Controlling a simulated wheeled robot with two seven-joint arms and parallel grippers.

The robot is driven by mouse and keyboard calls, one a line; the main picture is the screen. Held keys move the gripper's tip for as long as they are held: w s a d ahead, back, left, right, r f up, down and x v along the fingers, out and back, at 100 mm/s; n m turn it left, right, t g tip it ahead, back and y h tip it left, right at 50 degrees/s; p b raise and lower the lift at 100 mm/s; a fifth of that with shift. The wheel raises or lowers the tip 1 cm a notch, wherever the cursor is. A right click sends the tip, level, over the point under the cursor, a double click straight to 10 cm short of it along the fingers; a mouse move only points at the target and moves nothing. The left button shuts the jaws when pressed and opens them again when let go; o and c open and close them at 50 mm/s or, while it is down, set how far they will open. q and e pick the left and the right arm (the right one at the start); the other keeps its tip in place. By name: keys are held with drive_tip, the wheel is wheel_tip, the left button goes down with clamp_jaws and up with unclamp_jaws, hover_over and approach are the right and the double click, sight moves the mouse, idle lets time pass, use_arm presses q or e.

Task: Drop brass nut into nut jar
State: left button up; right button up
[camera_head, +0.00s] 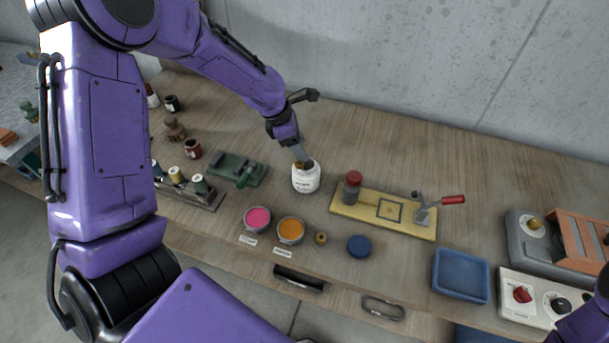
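A small brass ring-shaped piece (321,238), which looks like a brass nut, lies on the table right of the orange pot. A white labelled jar (306,180) stands open behind it; I cannot read its label. My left gripper (301,162) points down at the jar's mouth, its tips at or just inside the rim. A brownish-gold patch shows beside the tips; I cannot tell whether it is held or inside the jar. The finger gap is too small to judge. My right gripper is out of view; only part of my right arm shows at lower right.
Pots of pink (257,219) and orange (291,230) and a blue disc (358,246) stand in front. A blue tray (461,275) lies farther right. Spools (177,176) stand left.

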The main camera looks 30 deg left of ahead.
use_arm(q)
drive_tip(key=b+v, duration=0.1)
drive_tip(key=v, duration=0.9)
drive_tip(key=shift+r, duration=0.25)
